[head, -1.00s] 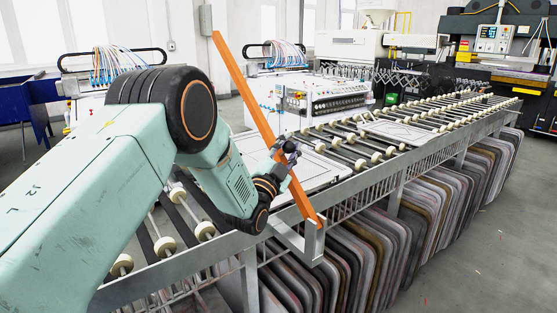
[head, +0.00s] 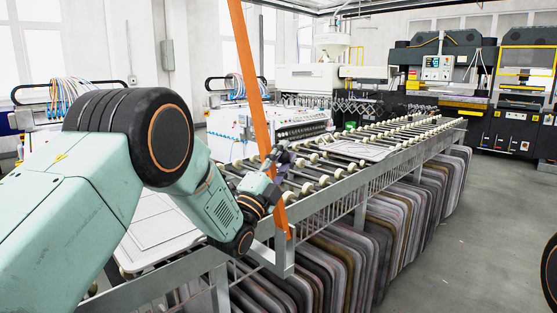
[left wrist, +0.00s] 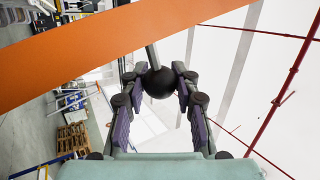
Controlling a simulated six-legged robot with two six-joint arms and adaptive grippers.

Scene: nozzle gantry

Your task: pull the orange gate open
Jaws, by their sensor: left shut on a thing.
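The orange gate (head: 248,75) is a long flat bar, rising steeply from a grey metal bracket (head: 286,256) at the side of the roller conveyor and running out of the top of the head view. In the left wrist view the orange bar (left wrist: 110,42) crosses the upper part of the picture. My left gripper (head: 279,160) is at the lower part of the bar. In the left wrist view my left gripper (left wrist: 160,88) is shut on a black ball knob (left wrist: 160,84) on a grey rod. The rod's join to the bar is hidden. My right gripper is out of view.
The roller conveyor (head: 345,162) runs away to the back right, with flat panels (head: 160,228) on it and several upright boards (head: 375,235) below. White machines (head: 243,134) and dark presses (head: 510,125) stand behind. The floor (head: 470,240) at the right is clear.

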